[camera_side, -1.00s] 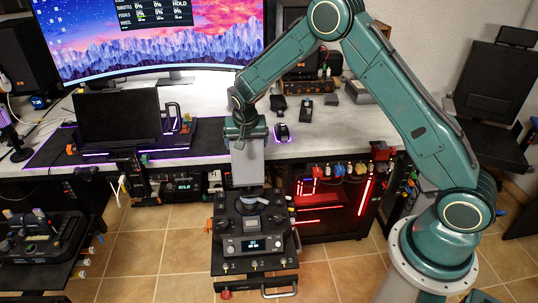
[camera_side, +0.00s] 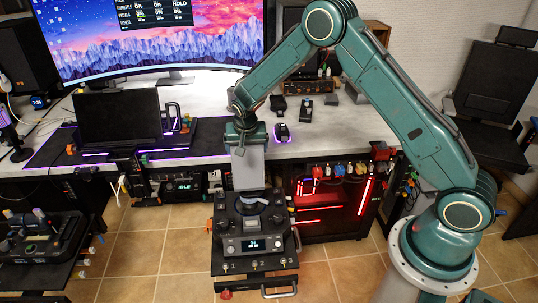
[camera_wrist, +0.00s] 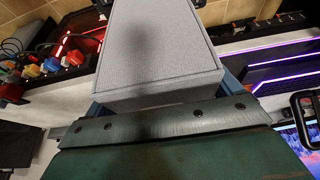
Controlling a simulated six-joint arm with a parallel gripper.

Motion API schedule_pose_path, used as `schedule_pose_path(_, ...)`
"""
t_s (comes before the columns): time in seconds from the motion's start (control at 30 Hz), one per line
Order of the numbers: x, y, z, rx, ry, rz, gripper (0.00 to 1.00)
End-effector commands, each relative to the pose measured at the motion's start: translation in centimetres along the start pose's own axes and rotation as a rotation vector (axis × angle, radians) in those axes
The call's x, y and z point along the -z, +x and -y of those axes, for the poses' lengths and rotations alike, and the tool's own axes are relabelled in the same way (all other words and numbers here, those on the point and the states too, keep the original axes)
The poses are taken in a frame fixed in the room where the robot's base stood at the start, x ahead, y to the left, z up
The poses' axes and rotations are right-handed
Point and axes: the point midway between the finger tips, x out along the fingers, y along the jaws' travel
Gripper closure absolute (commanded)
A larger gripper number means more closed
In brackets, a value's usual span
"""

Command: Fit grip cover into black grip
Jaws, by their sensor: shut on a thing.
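My gripper (camera_side: 248,150) is shut on a grey box-shaped piece (camera_side: 248,170), which I take to be the grip cover. In the wrist view the piece (camera_wrist: 157,45) fills the middle, with a bluish jaw on each side. In the side view it hangs upright over the back part of a black control panel (camera_side: 230,262). Its lower end is close to the dark round part (camera_side: 251,204) on the panel. I cannot tell whether they touch. I cannot single out the black grip; it may be hidden by the piece.
A desk (camera_side: 335,125) with a monitor (camera_side: 150,40) and laptop (camera_side: 118,118) stands behind. A red-lit case (camera_side: 335,205) with coloured knobs is right of the panel. Another control panel (camera_side: 40,235) stands at the left. Tiled floor (camera_side: 150,260) is clear between the panels.

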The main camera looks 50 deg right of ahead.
Motion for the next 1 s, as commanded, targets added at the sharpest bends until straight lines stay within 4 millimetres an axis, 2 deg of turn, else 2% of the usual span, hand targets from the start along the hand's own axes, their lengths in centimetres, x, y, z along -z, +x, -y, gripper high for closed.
schedule_pose_path(1.0,-0.8,2.0,0.0,0.001,0.0,-0.001,0.33)
